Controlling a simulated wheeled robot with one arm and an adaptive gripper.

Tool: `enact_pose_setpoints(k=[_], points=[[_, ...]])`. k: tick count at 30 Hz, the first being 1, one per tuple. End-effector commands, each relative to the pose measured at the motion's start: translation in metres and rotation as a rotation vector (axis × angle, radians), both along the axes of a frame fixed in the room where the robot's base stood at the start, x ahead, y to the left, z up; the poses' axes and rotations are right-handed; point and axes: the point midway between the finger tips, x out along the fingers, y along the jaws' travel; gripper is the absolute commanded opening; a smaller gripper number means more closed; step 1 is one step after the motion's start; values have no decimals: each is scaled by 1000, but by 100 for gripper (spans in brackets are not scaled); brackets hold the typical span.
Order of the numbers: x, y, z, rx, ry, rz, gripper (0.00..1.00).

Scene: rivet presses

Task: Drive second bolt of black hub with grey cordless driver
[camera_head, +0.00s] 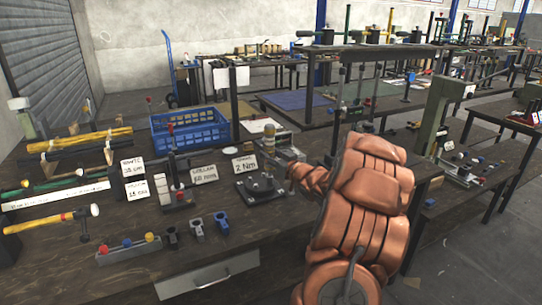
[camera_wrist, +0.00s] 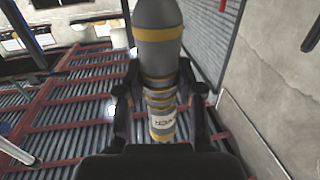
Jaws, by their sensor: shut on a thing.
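The grey cordless driver (camera_wrist: 158,42), with yellow bands and a white label, is between the two black fingers of my gripper (camera_wrist: 160,100) in the wrist view. My gripper is shut on it. In the head view my copper-coloured arm reaches left over the bench, and its end is just behind and to the right of the black hub (camera_head: 261,185). The hub sits on a dark plate by the 2 Nm card (camera_head: 244,163). The hub's bolts and the driver's tip cannot be made out.
A blue crate (camera_head: 190,130) stands behind the hub. A small press-like stand (camera_head: 176,180) and signed cards are to its left. Small black, grey and blue holders (camera_head: 196,229) stand in front. A green-grey press (camera_head: 437,115) is to the right. The bench front (camera_head: 250,240) is fairly clear.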

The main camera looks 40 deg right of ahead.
Motion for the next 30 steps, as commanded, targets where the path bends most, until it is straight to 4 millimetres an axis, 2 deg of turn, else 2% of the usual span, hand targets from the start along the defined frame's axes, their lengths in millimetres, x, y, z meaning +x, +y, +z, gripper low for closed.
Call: enact_pose_setpoints(k=[3,19,30], points=[[0,0,13,-3,-5,0,0],[0,0,46,-4,-6,0,0],[0,0,48,-4,-6,0,0]])
